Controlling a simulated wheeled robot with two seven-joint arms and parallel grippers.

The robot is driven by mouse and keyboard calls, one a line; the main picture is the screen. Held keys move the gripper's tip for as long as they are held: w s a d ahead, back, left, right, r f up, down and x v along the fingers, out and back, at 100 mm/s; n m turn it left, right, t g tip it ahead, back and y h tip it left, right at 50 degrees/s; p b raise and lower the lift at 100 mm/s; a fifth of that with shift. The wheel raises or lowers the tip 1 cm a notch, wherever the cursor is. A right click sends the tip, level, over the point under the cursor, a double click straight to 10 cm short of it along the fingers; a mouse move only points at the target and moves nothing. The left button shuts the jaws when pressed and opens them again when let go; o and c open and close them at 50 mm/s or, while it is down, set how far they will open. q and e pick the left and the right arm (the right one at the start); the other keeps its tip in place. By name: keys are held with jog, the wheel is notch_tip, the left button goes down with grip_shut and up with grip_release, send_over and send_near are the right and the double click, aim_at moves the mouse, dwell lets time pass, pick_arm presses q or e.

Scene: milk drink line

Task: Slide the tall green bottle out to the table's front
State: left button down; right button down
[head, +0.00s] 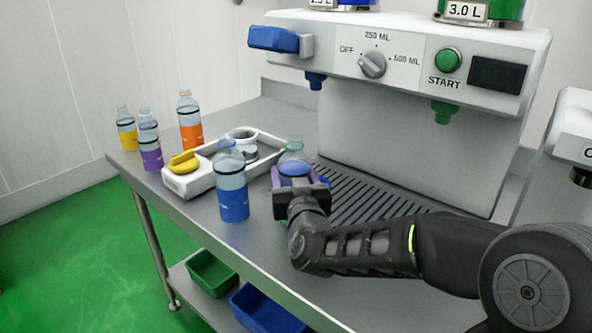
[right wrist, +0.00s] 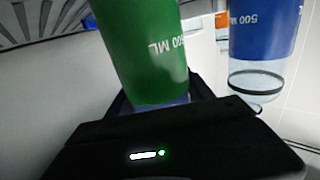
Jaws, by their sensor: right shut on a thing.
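The tall green bottle (head: 293,160) stands upright on the table beside the drip grate. Its clear top shows in the head view, and my gripper hides most of its body. My right gripper (head: 299,184) is shut around it, with a jaw on each side. In the right wrist view the green "500 ML" label of the bottle (right wrist: 145,45) rises between the jaws (right wrist: 160,100). I cannot tell whether its base touches the table. My left gripper is in neither view.
A blue-label bottle (head: 232,190) stands close left of the green one. Behind it is a white tray (head: 183,184) with a yellow-handled item. Orange (head: 190,130), purple (head: 150,150) and yellow (head: 127,135) bottles stand at the far left. The dispenser (head: 410,60) overhangs the grate (head: 370,200).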

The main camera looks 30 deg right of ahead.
aim_at(286, 183)
jog(key=shift+s+a+r, duration=0.1)
jog(key=shift+s+a, duration=0.5)
jog(key=shift+a, duration=0.15)
jog(key=shift+s+a, duration=0.55)
jog(key=shift+a, duration=0.2)
jog(key=shift+a, duration=0.1)
jog(key=s+a, duration=0.3)
jog(key=shift+a, duration=0.25)
jog(key=shift+c, duration=1.5)
grip_release()
